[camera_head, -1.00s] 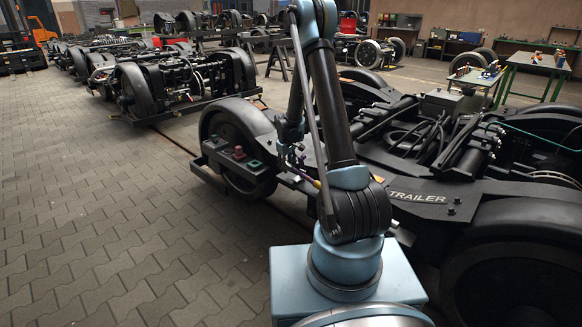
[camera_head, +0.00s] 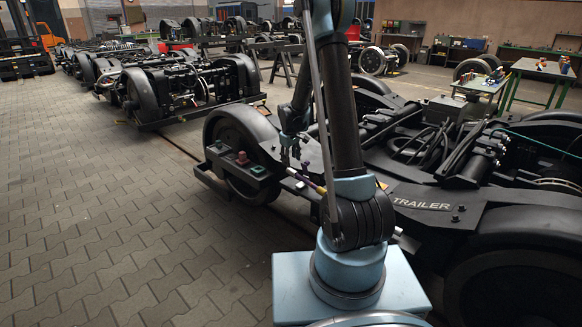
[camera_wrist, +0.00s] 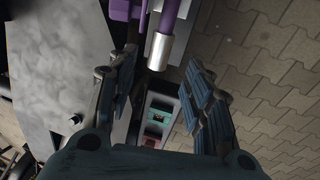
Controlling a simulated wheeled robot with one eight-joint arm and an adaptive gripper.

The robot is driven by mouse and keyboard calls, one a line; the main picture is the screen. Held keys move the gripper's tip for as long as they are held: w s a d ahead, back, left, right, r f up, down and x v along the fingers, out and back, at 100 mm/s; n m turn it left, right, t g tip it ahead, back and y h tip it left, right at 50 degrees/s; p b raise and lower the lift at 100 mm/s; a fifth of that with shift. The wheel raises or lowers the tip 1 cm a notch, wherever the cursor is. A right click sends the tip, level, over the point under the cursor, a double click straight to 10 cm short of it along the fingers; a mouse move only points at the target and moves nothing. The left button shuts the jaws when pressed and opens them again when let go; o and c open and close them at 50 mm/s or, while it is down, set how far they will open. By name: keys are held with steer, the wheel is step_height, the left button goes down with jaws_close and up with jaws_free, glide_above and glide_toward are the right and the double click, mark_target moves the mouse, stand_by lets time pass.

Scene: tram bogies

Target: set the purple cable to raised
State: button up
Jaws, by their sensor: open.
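The purple cable (camera_wrist: 170,20) shows in the wrist view at the top centre, ending in a silver cylindrical tip (camera_wrist: 160,51) that points down between my fingers. In the head view a small part of the purple cable (camera_head: 298,182) shows beside the bogie frame, left of my arm. My gripper (camera_wrist: 163,85) is open, its two fingers standing on either side below the silver tip, with nothing between the pads that I can see gripped. A second purple piece (camera_wrist: 120,9) sits left of the cable.
A dark box with green and red blocks (camera_wrist: 157,118) lies below, between the fingers; it shows in the head view (camera_head: 240,160) by the wheel. The trailer bogie (camera_head: 425,205) fills the right. Paved floor (camera_head: 110,220) on the left is clear.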

steer(key=shift+v, duration=2.05)
